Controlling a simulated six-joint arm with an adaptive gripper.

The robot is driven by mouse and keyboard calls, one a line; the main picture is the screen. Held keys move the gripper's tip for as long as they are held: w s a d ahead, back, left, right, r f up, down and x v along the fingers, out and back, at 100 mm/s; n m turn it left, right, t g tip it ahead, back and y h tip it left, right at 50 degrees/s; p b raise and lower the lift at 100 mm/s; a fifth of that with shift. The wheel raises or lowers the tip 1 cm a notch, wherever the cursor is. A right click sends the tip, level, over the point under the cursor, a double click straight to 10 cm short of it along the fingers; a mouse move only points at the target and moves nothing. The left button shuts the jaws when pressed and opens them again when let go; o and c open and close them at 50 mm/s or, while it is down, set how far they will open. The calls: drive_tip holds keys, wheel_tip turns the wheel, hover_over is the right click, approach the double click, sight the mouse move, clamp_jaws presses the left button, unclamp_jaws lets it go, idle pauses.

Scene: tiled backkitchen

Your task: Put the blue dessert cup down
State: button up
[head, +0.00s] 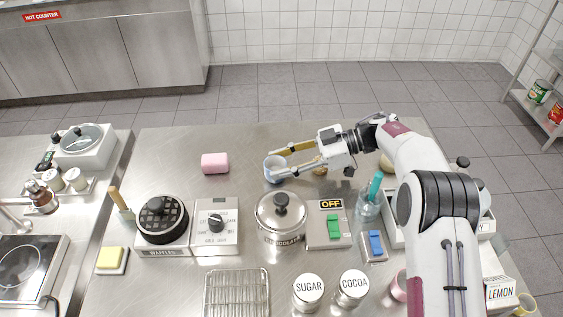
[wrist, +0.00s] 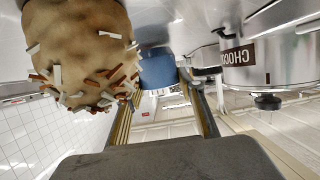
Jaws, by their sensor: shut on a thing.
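The gripper is shut on the cup. In the wrist view the blue cup (wrist: 158,70) is between the finger ends (wrist: 158,84). Whether the cup's base touches the counter or hangs just above it, I cannot tell.
A chocolate pot (head: 281,222) stands nearer. A tan, sprinkle-covered thing (wrist: 80,50) is close beside my gripper in the wrist view. A waffle maker (head: 162,220) stands nearer left. The counter (head: 175,150) beyond the pink block is clear.

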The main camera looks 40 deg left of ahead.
drive_tip(key=shift+f, duration=0.1)
drive_tip(key=o, duration=1.1)
drive_tip(key=shift+o, duration=0.2)
drive_tip(key=shift+d, duration=0.1)
drive_tip(key=v, duration=1.2)
drive_tip(key=shift+w, duration=0.1)
